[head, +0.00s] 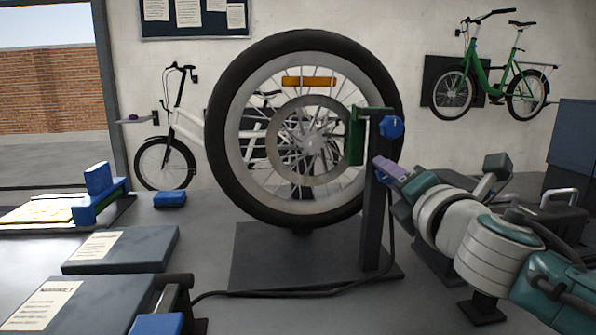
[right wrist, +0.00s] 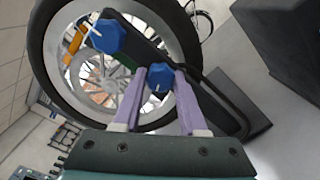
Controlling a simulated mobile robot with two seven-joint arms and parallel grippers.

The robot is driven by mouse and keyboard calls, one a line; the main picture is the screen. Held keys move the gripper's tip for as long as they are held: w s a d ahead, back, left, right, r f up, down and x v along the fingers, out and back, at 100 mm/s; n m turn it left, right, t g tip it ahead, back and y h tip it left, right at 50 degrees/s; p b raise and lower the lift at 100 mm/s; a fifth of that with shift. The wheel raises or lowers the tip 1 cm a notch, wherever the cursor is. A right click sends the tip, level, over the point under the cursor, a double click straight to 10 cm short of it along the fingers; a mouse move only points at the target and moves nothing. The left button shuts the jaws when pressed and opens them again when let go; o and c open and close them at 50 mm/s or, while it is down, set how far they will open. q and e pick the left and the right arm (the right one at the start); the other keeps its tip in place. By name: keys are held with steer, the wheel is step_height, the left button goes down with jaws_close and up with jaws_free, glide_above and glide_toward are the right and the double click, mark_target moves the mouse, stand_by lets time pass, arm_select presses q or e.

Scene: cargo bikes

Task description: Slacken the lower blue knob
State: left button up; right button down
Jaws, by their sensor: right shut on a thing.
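The wheel (head: 305,212) stands upright in a dark truing stand whose post (head: 375,225) rises at its right side. The upper blue knob (head: 391,127) is at the top of the post; it also shows in the right wrist view (right wrist: 107,37). The lower blue knob (right wrist: 160,76) sits between the purple fingertips of my right gripper (right wrist: 158,82), which is shut on it. My left gripper is not in view.
A green bracket (head: 356,135) is beside the upper knob. A dark cable (head: 290,292) runs along the bench from the post. Dark boxes with papers (head: 120,250) and a small blue block (head: 169,198) lie at left. A dark case (head: 550,215) stands behind my right arm.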

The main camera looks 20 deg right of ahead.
stand_by(0.5)
steer(key=shift+c, duration=2.3)
jaws_free()
steer(key=shift+s, duration=0.15)
steer(key=v, duration=0.9)
steer(key=shift+s, duration=0.35)
